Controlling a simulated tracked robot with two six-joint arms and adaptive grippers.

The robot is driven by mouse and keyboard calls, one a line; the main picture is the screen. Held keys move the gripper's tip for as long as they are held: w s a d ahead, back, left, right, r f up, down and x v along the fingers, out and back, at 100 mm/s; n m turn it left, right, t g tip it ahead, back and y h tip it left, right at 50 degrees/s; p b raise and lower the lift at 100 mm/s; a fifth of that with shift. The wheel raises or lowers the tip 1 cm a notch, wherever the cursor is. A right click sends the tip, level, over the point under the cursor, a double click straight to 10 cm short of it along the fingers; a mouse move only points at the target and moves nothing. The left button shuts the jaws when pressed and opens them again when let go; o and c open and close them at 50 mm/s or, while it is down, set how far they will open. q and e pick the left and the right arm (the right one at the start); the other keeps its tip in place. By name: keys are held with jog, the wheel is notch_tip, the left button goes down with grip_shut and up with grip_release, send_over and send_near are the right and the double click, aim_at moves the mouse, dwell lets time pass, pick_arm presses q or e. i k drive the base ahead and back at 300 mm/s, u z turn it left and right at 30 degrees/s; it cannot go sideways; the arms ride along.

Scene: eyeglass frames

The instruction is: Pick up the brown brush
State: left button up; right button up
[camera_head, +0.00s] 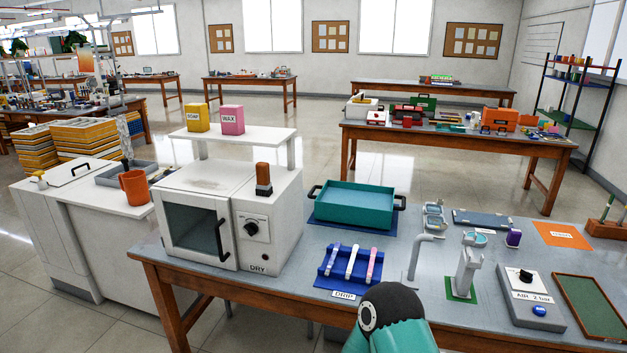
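A small brown upright block with a dark lower part (263,179) stands on top of the white dryer box marked DRY (270,215); it may be the brown brush, but bristles cannot be made out. A wooden holder (606,229) at the right edge has slim upright handles, one brown; I cannot tell if these are brushes. A teal and black link of my own arm shows at the bottom middle. Neither gripper is in view.
A teal tray (355,203), a blue DRIP rack (350,266) with several strips, grey stands (466,268), an AIR unit (530,296) and a green-topped board (593,306) crowd the grey table. A white shelf (235,136) with SOAP and WAX boxes stands behind the dryer.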

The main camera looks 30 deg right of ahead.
aim_at(264, 187)
jog(key=z, duration=0.45)
jog(key=i, duration=1)
